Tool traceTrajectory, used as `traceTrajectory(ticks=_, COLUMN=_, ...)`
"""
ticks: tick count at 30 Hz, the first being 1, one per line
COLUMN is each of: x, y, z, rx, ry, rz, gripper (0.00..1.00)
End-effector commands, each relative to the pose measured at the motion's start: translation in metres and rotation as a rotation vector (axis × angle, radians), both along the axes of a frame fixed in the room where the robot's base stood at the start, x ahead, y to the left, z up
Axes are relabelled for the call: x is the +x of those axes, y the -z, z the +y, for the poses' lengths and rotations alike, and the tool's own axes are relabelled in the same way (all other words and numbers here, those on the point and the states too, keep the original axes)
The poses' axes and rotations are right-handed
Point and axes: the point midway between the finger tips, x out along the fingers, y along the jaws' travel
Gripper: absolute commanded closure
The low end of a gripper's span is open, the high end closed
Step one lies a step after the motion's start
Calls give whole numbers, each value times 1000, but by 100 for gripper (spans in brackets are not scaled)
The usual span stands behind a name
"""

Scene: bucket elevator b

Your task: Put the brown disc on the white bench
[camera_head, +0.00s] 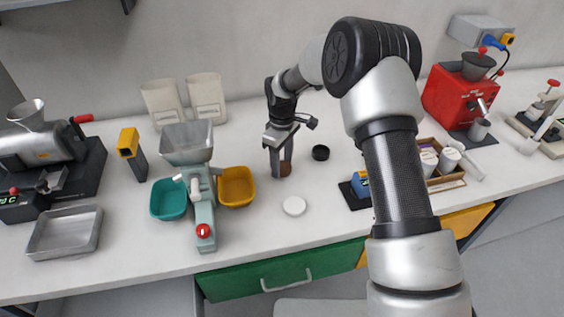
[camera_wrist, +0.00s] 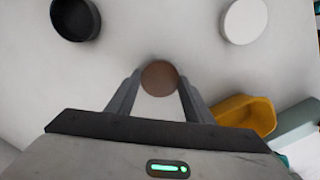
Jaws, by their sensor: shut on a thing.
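The brown disc (camera_head: 286,169) is between the fingers of my gripper (camera_head: 279,171), low over the white bench (camera_head: 335,205). In the wrist view the brown disc (camera_wrist: 159,78) shows as a round face between the tips of the two grey fingers. My gripper is shut on it and points down. I cannot tell whether the disc touches the bench. My fingers partly hide the disc in the head view.
A black round piece (camera_head: 320,153) lies right of my gripper, and a white disc (camera_head: 294,206) lies in front. A yellow bin (camera_head: 237,187) and a teal bin (camera_head: 168,199) flank a green hopper machine (camera_head: 203,205) to the left. Bare bench surrounds the gripper.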

Motion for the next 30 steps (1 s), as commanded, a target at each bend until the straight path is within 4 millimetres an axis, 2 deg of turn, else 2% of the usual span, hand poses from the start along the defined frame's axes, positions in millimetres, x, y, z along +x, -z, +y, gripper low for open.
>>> traceTrajectory(ticks=4, x=0, y=4, z=0, rx=0, ry=0, rz=0, gripper=76)
traceTrajectory(ticks=5, x=0, y=3, z=0, rx=0, ry=0, rz=0, gripper=48)
traceTrajectory(ticks=7, x=0, y=3, z=0, rx=0, ry=0, rz=0, gripper=36)
traceTrajectory(ticks=8, x=0, y=3, z=0, rx=0, ry=0, rz=0, gripper=34)
traceTrajectory(ticks=16, x=0, y=2, z=0, rx=0, ry=0, rz=0, gripper=34)
traceTrajectory(ticks=20, x=1, y=-7, z=0, rx=0, ry=1, rz=-1, gripper=34)
traceTrajectory(ticks=23, x=1, y=-24, z=0, rx=2, ry=1, rz=-3, gripper=34)
traceTrajectory(ticks=30, x=1, y=-76, z=-1, rx=0, ry=1, rz=-4, gripper=34)
